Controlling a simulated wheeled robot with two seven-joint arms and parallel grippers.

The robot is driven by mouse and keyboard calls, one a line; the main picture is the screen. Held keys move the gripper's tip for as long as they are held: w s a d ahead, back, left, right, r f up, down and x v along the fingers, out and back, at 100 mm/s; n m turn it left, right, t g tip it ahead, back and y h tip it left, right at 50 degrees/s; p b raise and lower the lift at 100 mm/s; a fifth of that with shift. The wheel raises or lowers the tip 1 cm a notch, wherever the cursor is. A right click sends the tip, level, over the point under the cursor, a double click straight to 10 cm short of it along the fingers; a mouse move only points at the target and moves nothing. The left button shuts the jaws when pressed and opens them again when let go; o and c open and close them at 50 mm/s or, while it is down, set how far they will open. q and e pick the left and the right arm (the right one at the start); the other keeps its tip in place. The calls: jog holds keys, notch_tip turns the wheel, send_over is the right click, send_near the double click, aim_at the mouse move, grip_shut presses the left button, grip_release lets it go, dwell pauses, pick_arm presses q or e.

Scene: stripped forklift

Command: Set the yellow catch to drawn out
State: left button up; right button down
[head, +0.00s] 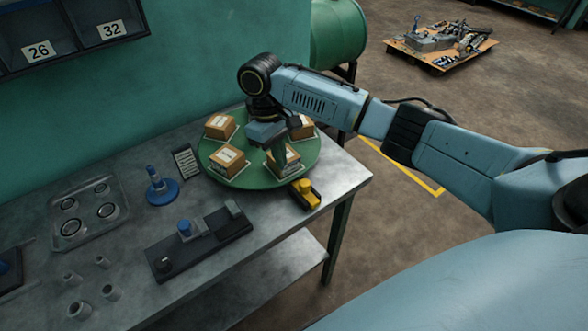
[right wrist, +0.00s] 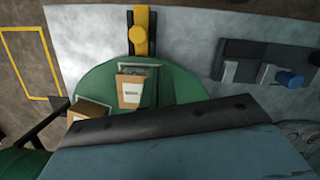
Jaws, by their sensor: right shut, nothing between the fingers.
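The yellow catch (head: 306,192) sits on a dark base at the table's front edge, beside the rim of the green turntable (head: 212,165). My right gripper (head: 281,158) points down over the turntable, next to the front cardboard box, left of and behind the catch. It is shut and empty, apart from the catch. My left gripper is out of view.
Several cardboard boxes (head: 227,157) stand on the turntable. A dark fixture with a blue knob (head: 184,228), a blue stand (head: 162,190), and a grey tray (head: 90,235) lie to the left. The tabletop between fixture and catch is clear.

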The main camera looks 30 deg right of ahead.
jog(key=shift+m, duration=0.4)
jog(key=d+r, duration=0.1)
jog(key=w+d+r, duration=0.1)
jog(key=r, duration=0.1)
jog(key=shift+w+d+r, duration=0.15)
jog(key=shift+w+d, duration=0.1)
jog(key=shift+d, duration=0.15)
send_over(294, 184)
jog(key=x, duration=0.3)
jog(key=w+x, duration=0.1)
jog(key=x, duration=0.2)
jog(key=w+x, duration=0.1)
jog(key=x, duration=0.2)
jog(key=shift+a+f, duration=0.15)
jog(key=shift+f, duration=0.35)
